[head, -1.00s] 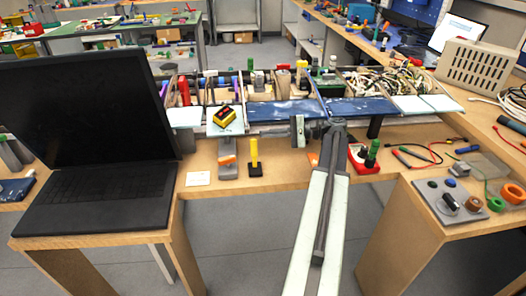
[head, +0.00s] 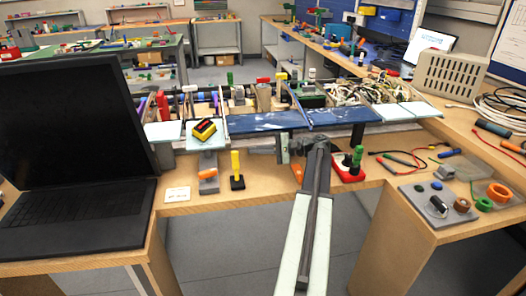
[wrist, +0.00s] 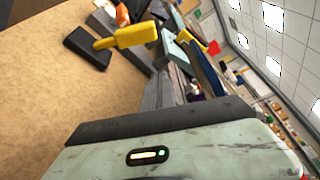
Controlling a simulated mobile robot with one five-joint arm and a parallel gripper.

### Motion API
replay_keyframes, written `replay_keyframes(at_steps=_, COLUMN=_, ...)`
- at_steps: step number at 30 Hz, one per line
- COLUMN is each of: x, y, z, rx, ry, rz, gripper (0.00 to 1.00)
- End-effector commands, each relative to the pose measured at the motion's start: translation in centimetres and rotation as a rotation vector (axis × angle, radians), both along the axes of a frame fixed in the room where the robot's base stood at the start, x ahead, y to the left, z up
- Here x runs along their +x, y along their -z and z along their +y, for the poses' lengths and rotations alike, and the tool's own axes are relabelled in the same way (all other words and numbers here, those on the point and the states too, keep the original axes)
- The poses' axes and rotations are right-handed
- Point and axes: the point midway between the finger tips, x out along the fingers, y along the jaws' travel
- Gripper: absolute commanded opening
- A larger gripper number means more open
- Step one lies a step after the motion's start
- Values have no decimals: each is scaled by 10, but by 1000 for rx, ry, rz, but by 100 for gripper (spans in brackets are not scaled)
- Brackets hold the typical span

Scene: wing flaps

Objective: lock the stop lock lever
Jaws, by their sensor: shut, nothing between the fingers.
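A yellow-handled lever (head: 236,165) stands upright on a small black base on the bench. Left of it, an orange-handled piece (head: 208,174) sits on a grey base. I cannot tell for certain which is the stop lock lever. In the wrist view the yellow handle (wrist: 136,36) and its black base (wrist: 88,48) show near the top, apart from my gripper. In the head view my gripper (head: 290,152) is at the wing's front edge, right of the yellow lever; it is shut and empty. My arm partly hides an orange part (head: 297,170).
The wing assembly with blue panels (head: 260,121) spans the bench behind. A yellow-and-black box (head: 204,130) rests on a flap. A black laptop (head: 75,150) stands at left. A red base with a green handle (head: 350,170) is right of my arm. A white card (head: 177,194) lies in front.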

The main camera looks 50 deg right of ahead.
Motion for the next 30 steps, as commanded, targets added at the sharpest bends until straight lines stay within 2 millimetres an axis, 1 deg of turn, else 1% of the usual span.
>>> replay_keyframes(at_steps=1, x=9, y=3, z=7, rx=1, ry=-3, rz=0, gripper=0)
replay_keyframes(at_steps=7, x=45, y=9, z=30, rx=0, ry=-2, rz=0, gripper=0)
replay_keyframes(at_steps=9, x=32, y=-3, z=38, rx=1, ry=2, rz=0, gripper=0)
replay_keyframes(at_steps=12, x=22, y=-8, z=45, rx=1, ry=2, rz=0, gripper=0)
replay_keyframes(at_steps=15, x=17, y=-10, z=49, rx=1, ry=2, rz=0, gripper=0)
replay_keyframes(at_steps=25, x=14, y=-10, z=50, rx=1, ry=2, rz=0, gripper=0)
replay_keyframes(at_steps=26, x=13, y=-10, z=33, rx=1, ry=10, rz=0, gripper=0)
replay_keyframes(at_steps=27, x=13, y=-10, z=42, rx=0, ry=7, rz=0, gripper=0)
replay_keyframes(at_steps=30, x=16, y=-10, z=47, rx=-4, ry=3, rz=-4, gripper=0)
